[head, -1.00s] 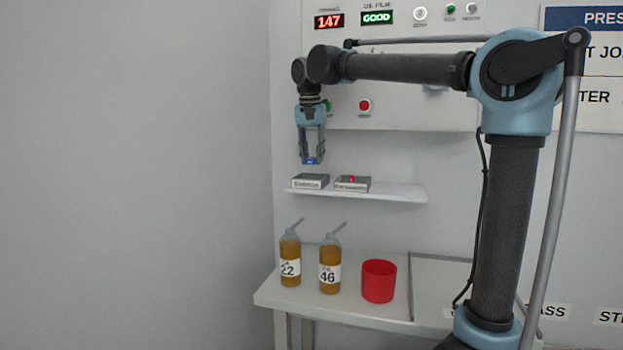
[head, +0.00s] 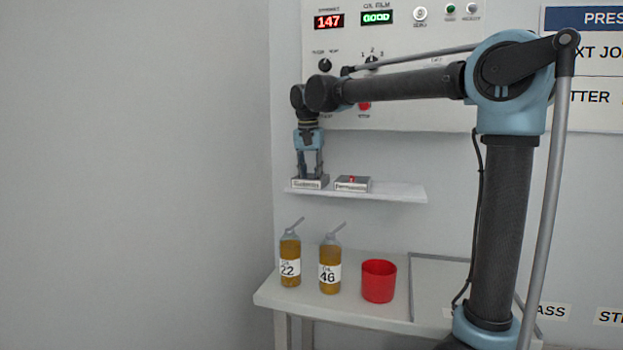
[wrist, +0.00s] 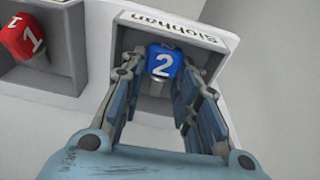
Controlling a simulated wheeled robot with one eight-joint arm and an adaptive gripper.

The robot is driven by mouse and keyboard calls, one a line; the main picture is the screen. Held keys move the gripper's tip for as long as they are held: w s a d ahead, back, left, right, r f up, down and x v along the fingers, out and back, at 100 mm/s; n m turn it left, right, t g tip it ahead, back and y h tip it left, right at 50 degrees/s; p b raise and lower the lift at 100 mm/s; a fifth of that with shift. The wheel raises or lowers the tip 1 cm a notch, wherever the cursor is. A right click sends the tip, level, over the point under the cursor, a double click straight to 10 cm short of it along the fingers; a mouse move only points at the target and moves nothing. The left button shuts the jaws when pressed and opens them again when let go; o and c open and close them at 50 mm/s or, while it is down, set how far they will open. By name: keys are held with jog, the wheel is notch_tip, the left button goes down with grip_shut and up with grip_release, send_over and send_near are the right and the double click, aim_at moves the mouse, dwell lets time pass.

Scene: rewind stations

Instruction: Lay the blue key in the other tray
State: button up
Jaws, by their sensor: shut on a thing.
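The blue key (wrist: 164,62), marked 2, is between my gripper's fingertips (wrist: 164,78) in the wrist view. My gripper is shut on it, inside the outline of the tray labelled Siobhan (wrist: 205,39). In the head view my gripper (head: 309,176) points straight down into this left tray (head: 306,184) on the shelf. The key is hidden there by the tray wall. I cannot tell whether the key touches the tray floor. The other tray (head: 352,185), to the right in the head view, holds a red key (wrist: 24,38) marked 1.
The trays stand on a narrow white wall shelf (head: 400,193) with free room at its right end. Below, a table (head: 340,312) bears two oil bottles (head: 290,262) (head: 330,267) and a red cup (head: 379,282). A control panel (head: 430,95) is on the wall behind my arm.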

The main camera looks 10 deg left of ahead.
jog(key=shift+s+d+f, duration=0.1)
jog(key=shift+f, duration=0.25)
jog(key=shift+s+f, duration=0.2)
jog(key=shift+s, duration=0.05)
jog(key=o, duration=0.8)
jog(key=shift+w+f, duration=0.15)
jog(key=shift+w, duration=0.05)
notch_tip(320, 180, up, 13)
jog(key=s, duration=0.1)
jog(key=shift+s+a, duration=0.2)
jog(key=shift+s, duration=0.05)
